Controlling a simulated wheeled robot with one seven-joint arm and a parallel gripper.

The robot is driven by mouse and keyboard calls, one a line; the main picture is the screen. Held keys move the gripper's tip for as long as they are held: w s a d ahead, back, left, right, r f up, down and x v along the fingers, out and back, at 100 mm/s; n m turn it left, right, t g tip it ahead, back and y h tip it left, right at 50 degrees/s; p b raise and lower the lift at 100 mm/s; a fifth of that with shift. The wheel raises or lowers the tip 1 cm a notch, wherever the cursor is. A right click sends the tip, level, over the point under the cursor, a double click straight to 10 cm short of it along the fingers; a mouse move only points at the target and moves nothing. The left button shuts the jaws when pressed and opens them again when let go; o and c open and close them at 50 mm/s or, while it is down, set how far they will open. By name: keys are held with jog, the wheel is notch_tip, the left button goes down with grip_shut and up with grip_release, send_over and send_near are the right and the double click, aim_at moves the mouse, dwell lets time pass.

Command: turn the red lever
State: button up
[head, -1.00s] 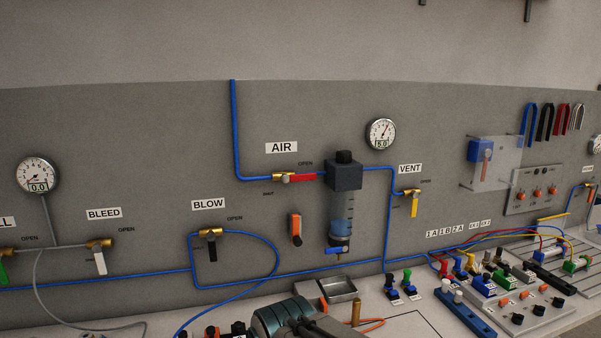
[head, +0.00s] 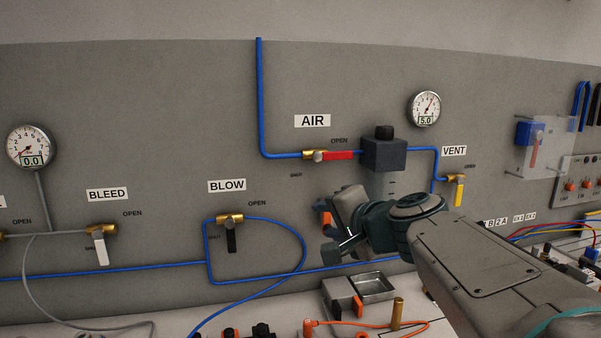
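The red lever (head: 338,155) sits on the brass AIR valve (head: 314,155) on the grey wall panel. It lies level along the blue pipe, pointing right to the OPEN mark. My gripper (head: 330,228) is below the lever, in front of the panel and apart from the lever. Its fingers look spread, with nothing seen between them but the panel and part of an orange handle (head: 325,215) behind. My arm comes in from the lower right and hides the lower part of the filter unit (head: 384,152).
A second red handle (head: 534,153) sits behind a clear plate at right. The VENT valve has a yellow lever (head: 459,190), BLOW a black one (head: 232,238), BLEED a white one (head: 101,250). The gauge (head: 425,108) above reads 5.0.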

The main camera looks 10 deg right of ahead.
aim_at(347, 156)
jog(key=w+d+r+m+t+h+b, duration=0.2)
jog(key=d+r+m+t+h, duration=0.2)
jog(key=d+r+m, duration=0.4)
jog(key=shift+n, duration=0.7)
jog(key=w, duration=0.4)
jog(key=w+d, duration=0.1)
jog(key=w, duration=0.4)
jog(key=w+p, duration=0.1)
jog(key=w, duration=0.3)
jog(key=shift+w+d+f, duration=0.1)
jog(key=shift+w+d, duration=0.05)
jog(key=shift+w, duration=0.1)
grip_shut()
